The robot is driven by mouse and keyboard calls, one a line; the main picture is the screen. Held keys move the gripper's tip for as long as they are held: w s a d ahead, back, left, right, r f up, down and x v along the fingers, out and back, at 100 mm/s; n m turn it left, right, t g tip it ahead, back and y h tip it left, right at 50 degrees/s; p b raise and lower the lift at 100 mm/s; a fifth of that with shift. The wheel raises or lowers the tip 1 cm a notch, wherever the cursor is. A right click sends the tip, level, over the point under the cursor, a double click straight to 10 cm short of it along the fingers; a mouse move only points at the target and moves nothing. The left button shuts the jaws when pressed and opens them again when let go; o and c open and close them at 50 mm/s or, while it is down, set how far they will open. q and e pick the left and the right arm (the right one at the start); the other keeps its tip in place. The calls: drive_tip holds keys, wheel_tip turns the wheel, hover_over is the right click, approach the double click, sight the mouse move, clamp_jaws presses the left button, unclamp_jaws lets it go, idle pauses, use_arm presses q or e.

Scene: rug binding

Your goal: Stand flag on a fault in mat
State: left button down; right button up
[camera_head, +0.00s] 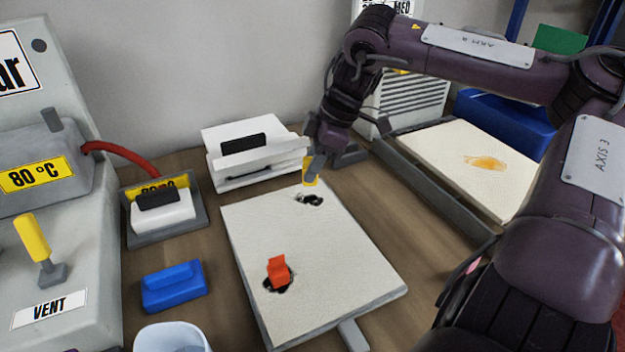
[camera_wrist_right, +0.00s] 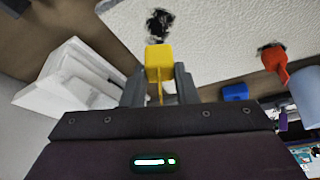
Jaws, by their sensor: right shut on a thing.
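The cream mat (camera_head: 320,250) lies on the bench with two dark, ragged faults. An orange-red flag (camera_head: 279,268) stands on the near fault (camera_head: 270,285); the flag also shows in the right wrist view (camera_wrist_right: 275,62). The far fault (camera_head: 311,198) is near the mat's back edge and shows in the right wrist view (camera_wrist_right: 160,24). My right gripper (camera_head: 311,172) is shut on a yellow flag (camera_wrist_right: 159,62), held close to the far fault. The yellow flag's lower part is partly hidden by the fingers. My left gripper is not in view.
A white box-like block with a black handle (camera_head: 243,143) stands behind the mat. A blue block (camera_head: 173,286), a white-and-black tool on a grey tray (camera_head: 163,208) and a pale cup (camera_head: 172,338) are left. A second mat with an orange stain (camera_head: 460,150) lies right.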

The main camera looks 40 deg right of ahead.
drive_tip(key=shift+f, duration=2.35)
drive_tip(key=shift+f, duration=0.1)
drive_tip(key=o, duration=1)
drive_tip(key=shift+r, duration=0.5)
drive_tip(key=v, duration=1.1)
drive_tip(key=shift+s+r, duration=0.15)
